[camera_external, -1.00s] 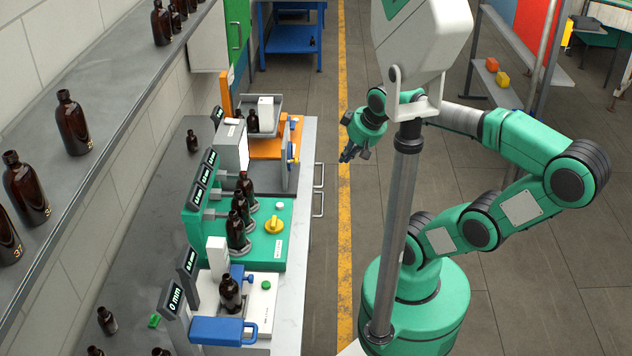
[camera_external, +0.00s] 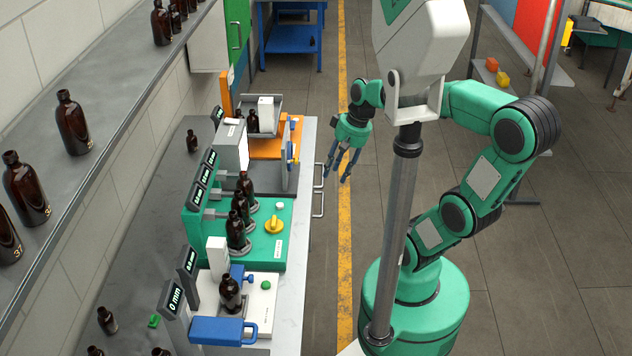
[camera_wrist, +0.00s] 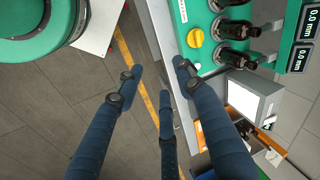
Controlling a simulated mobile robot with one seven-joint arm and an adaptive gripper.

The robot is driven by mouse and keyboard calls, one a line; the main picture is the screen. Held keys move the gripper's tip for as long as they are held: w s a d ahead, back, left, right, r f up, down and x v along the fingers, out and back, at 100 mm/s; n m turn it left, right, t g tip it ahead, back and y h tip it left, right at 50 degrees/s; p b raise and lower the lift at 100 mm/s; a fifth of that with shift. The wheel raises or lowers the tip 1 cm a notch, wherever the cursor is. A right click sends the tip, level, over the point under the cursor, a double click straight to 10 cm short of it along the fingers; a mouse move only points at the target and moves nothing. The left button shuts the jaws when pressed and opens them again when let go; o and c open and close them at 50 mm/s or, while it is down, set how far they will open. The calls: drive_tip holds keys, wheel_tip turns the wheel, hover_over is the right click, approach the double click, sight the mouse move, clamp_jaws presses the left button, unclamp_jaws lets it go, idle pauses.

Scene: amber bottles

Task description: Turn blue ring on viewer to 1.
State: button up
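My gripper (camera_external: 342,168) hangs over the aisle beside the bench (camera_external: 302,200), fingers pointing down. In the wrist view its dark blue fingers (camera_wrist: 160,82) are spread, with nothing between them. No part is clearly readable as the viewer. A station with an orange base (camera_external: 265,147) at the bench's far end carries small blue parts (camera_external: 293,158) on its right side, close to my gripper but apart from it. Whether one is the ring, and any numbers on it, are too small to tell. The same station shows partly in the wrist view (camera_wrist: 266,160).
A green station (camera_external: 262,250) with a yellow knob (camera_external: 273,226) and several amber bottles stands mid-bench. Nearer is a white station (camera_external: 262,290) with a blue handle (camera_external: 222,331). Bench drawer handles (camera_external: 319,190) stick out into the aisle. The floor around the yellow line (camera_external: 345,230) is clear.

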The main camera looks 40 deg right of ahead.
drive_tip(key=w+d+f+m+y+b, duration=0.2)
drive_tip(key=w+d+f+m+y, duration=0.2)
drive_tip(key=w+f+m+y, duration=0.75)
drive_tip(key=w+d+f+m+t, duration=0.3)
drive_tip(key=d+m, duration=0.1)
drive_tip(key=d, duration=0.2)
drive_tip(key=w+d+f+m+t+b, duration=0.1)
drive_tip(key=w+d+f+m+t, duration=0.2)
drive_tip(key=d, duration=0.4)
drive_tip(key=w+d+f+m+t+h, duration=0.1)
drive_tip(key=w+d+f+m+t, duration=0.2)
drive_tip(key=w+d+m+t, duration=0.1)
drive_tip(key=w+d, duration=0.1)
drive_tip(key=d, duration=0.1)
drive_tip(key=shift+d+f+m+b, duration=0.2)
drive_tip(key=shift+d+m+b, duration=0.15)
drive_tip(key=shift+d+b, duration=0.05)
drive_tip(key=b+x, duration=0.2)
drive_tip(key=x, duration=1.2)
drive_tip(key=shift+d, duration=0.15)
clamp_jaws()
